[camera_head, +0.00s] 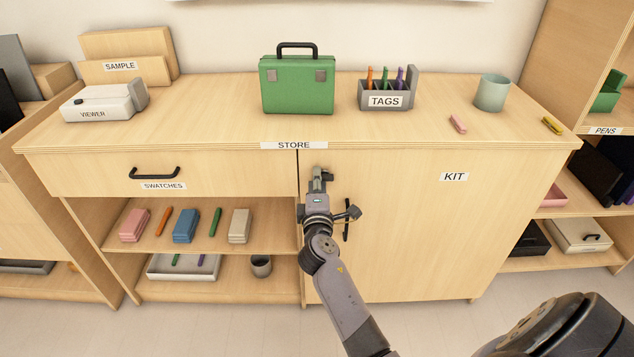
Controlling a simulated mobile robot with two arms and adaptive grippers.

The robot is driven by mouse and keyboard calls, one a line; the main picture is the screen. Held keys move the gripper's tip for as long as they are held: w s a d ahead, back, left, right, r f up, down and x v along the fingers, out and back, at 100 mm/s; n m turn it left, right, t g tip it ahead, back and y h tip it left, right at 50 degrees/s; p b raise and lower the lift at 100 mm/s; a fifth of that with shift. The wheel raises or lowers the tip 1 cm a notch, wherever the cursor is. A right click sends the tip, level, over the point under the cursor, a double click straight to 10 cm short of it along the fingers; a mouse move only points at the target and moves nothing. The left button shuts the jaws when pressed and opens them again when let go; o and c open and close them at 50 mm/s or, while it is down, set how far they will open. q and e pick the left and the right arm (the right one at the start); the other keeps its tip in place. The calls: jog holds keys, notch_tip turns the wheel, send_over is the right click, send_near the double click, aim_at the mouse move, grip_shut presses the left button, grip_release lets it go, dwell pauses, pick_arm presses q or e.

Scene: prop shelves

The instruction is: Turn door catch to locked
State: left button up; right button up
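The door (420,230) labelled KIT fills the right half of the cabinet under the top and looks closed. Its black vertical handle (347,232) shows just right of my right gripper (319,178). That gripper reaches up to the door's upper left corner, below the STORE label. Its fingers are small and overlap a grey piece there, possibly the door catch. I cannot make out the catch's position or whether the fingers touch it. Whether the fingers are open or shut is also unclear. My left gripper is not in view.
The SWATCHES drawer (220,172) with a black handle is left of the door, with open shelves below. On the cabinet top (210,110) stand a green case (298,86), a TAGS holder (387,92), a cup (491,92) and a viewer (103,102). Other shelves flank the cabinet.

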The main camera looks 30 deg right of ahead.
jog(key=v, duration=1.2)
dwell(0.3)
